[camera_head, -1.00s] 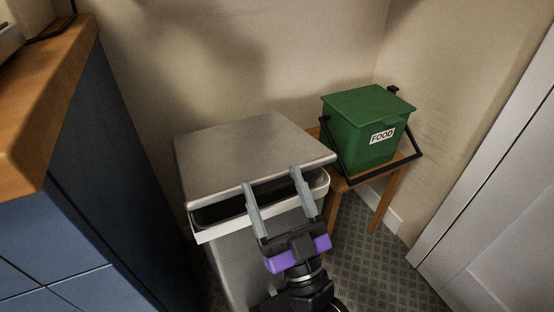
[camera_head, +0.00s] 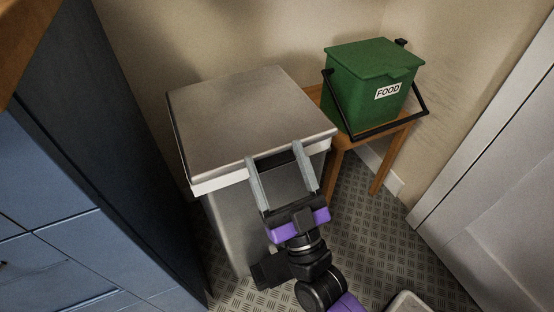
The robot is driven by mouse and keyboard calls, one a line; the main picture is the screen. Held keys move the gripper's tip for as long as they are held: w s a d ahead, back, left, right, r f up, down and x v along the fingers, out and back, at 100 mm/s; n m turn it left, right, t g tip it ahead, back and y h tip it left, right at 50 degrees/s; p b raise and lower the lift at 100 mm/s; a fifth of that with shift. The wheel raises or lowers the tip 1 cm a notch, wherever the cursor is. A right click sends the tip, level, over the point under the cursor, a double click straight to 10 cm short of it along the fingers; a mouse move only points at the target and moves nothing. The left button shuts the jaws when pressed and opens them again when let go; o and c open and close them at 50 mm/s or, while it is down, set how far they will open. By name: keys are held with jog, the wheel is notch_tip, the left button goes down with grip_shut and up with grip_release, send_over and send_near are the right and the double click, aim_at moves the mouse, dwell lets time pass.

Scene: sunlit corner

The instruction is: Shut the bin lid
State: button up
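The tall metal bin (camera_head: 228,222) stands on the floor in the middle of the view. Its grey lid (camera_head: 240,118) lies down over the white rim (camera_head: 220,181), and no dark opening shows along the front. My gripper (camera_head: 278,152) is at the front edge of the lid, its two grey fingers spread apart with nothing seen between them. The fingertips overlap the lid's front edge in the picture; whether they touch it I cannot tell.
A green food caddy (camera_head: 366,98) with a black handle stands on a small wooden stool (camera_head: 380,150) at the right. Blue cabinets (camera_head: 70,190) stand close on the left. A white door (camera_head: 500,170) is at the right. Patterned floor (camera_head: 385,235) is clear between bin and door.

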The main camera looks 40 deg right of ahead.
jog(key=o, duration=0.3)
notch_tip(320, 180, down, 2)
jog(key=shift+w+d+f+g, duration=0.1)
jog(key=shift+g, duration=0.2)
jog(key=v, duration=0.2)
jog(key=p+v, duration=0.1)
jog(key=v, duration=0.1)
jog(key=r+p+v, duration=0.1)
jog(key=v, duration=0.2)
jog(key=shift+s, duration=0.45)
jog(key=shift+w+r, duration=0.1)
